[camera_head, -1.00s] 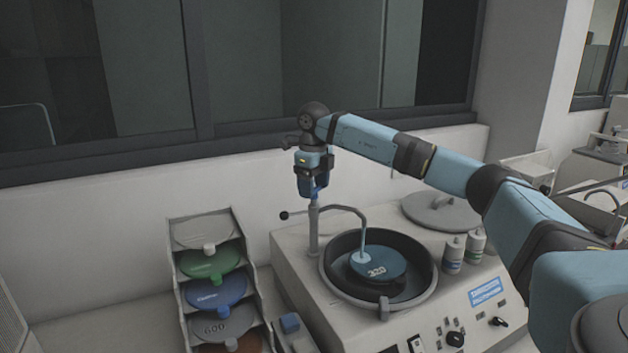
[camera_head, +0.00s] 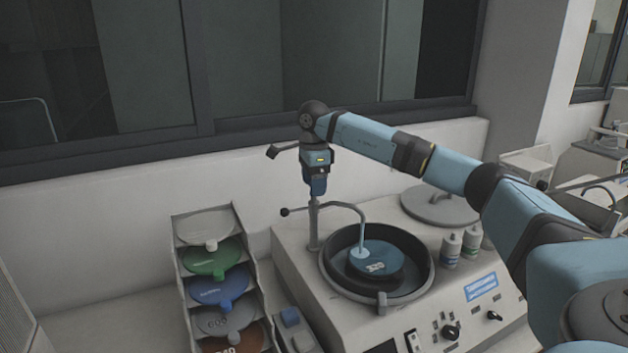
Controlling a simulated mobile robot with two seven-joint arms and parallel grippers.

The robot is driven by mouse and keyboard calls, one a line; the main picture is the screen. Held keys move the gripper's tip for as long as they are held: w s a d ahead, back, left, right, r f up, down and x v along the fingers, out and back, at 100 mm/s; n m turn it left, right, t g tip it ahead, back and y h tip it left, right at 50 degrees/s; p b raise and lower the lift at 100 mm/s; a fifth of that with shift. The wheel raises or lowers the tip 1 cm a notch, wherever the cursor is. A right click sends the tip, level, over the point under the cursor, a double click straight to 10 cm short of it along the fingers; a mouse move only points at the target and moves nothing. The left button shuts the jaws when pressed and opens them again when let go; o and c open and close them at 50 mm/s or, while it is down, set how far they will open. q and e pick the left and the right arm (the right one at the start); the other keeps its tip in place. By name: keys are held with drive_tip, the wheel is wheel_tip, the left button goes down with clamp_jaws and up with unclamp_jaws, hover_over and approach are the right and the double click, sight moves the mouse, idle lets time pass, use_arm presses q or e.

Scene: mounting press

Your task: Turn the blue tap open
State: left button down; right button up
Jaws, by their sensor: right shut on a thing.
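The blue tap (camera_head: 317,187) sits on top of a thin grey upright post (camera_head: 314,228) at the back left of the grinding machine. My right gripper (camera_head: 317,175) comes down on it from above and is shut on it. The jaws cover much of the tap, so its exact angle is hard to see. A bent grey spout (camera_head: 345,206) runs from the post to over the round dark basin (camera_head: 332,283). My left gripper is not in view.
A rack of coloured discs (camera_head: 262,275) stands left of the machine (camera_head: 300,262). Two small bottles (camera_head: 451,251) and a round grey lid (camera_head: 440,208) are right of the basin. A wall and window are close behind the post.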

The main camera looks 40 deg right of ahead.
drive_tip(key=shift+n, duration=0.7)
drive_tip(key=o, duration=0.9)
wheel_tip(320, 180, up, 14)
drive_tip(key=shift+f+b, duration=0.1)
drive_tip(key=shift+b, duration=0.3)
